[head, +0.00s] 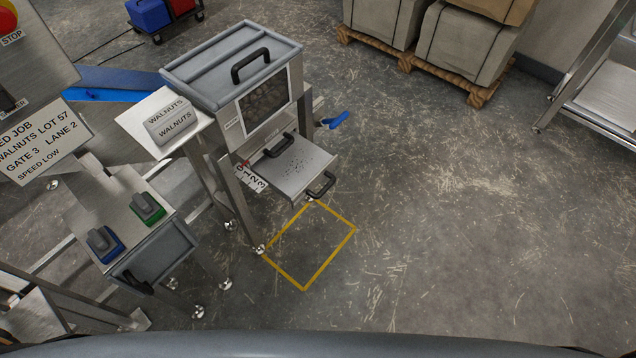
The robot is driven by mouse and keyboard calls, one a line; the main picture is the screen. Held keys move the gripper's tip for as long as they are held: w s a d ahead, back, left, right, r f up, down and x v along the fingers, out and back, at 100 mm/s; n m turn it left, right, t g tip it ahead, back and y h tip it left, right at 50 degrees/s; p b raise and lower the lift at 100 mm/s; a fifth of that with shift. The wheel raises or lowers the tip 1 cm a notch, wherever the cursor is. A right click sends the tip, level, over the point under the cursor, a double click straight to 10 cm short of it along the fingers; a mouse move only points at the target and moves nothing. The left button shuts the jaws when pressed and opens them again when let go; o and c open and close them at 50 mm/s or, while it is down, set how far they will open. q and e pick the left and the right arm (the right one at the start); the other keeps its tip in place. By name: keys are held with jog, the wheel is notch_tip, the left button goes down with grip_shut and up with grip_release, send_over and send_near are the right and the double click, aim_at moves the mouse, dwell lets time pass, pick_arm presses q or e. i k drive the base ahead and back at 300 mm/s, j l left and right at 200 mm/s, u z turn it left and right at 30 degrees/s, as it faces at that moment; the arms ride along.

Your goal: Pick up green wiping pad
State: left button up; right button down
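The green wiping pad (157,216) sits on a small steel stand (100,200) at the left in the head view. It has a grey block grip on top and a green base edge showing below. A similar pad with a blue base, the blue wiping pad (114,253), sits on the same stand, nearer and to the left. The two pads are apart. Neither of my grippers shows in the head view.
A grey bin (165,262) with a black handle hangs at the stand's near side. Beside it stands a hopper machine (225,65) with a pulled-out steel tray (300,172). A yellow floor square (335,253) is empty. Open floor lies to the right; loaded pallets stand at the back.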

aim_at(148, 209)
jog(key=j+u, duration=0.15)
jog(key=u, duration=0.25)
jog(key=j+u, duration=0.1)
jog(key=u, duration=0.3)
jog(key=j+u, duration=0.15)
jog(key=u, duration=0.3)
